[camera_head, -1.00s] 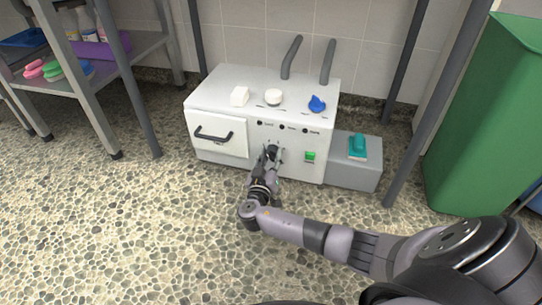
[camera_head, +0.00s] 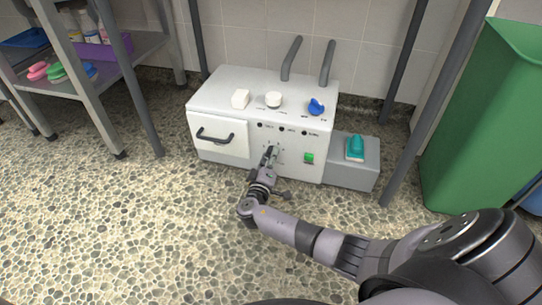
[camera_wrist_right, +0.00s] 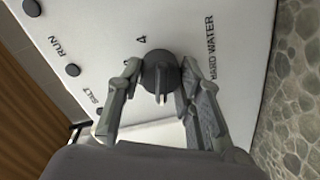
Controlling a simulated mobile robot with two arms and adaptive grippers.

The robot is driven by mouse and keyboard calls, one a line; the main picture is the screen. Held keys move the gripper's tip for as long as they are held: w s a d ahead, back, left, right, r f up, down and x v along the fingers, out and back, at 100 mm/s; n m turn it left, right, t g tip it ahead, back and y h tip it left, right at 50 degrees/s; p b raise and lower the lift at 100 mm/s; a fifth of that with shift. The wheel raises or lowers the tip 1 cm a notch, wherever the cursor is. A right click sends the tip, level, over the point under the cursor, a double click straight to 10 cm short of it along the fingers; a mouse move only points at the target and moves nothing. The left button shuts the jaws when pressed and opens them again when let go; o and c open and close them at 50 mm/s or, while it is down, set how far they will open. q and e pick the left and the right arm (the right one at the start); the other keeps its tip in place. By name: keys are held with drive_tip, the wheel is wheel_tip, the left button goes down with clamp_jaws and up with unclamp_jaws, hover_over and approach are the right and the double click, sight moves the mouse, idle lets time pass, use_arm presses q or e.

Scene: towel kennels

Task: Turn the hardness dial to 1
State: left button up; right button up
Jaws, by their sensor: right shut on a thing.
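A white water-softener cabinet (camera_head: 210,98) stands on the floor against the wall. Its dark round hardness dial (camera_wrist_right: 158,66) has a raised grip bar and sits on the front panel, beside the words HARD WATER and a printed 4. The other numbers are hidden or too small to read. My right gripper (camera_head: 270,153) is at the panel; in the wrist view its two fingers (camera_wrist_right: 160,76) are shut on the dial from both sides. In the head view the fingers largely cover the dial. My left gripper is out of view.
A black drawer handle (camera_head: 214,135) is left of the dial and a green switch (camera_head: 309,158) is right. A blue knob (camera_head: 316,107) and white knob (camera_head: 273,100) are on top. A grey box (camera_head: 352,176) adjoins the cabinet. A green bin (camera_head: 480,120) stands at right.

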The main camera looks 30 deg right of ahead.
drive_tip(key=shift+w+r+n, duration=0.1)
drive_tip(key=shift+n, duration=0.2)
drive_tip(key=o, duration=1.2)
drive_tip(key=shift+a, duration=0.1)
drive_tip(key=v, duration=0.7)
drive_tip(key=shift+s+a, duration=0.1)
drive_tip(key=shift+s, duration=0.15)
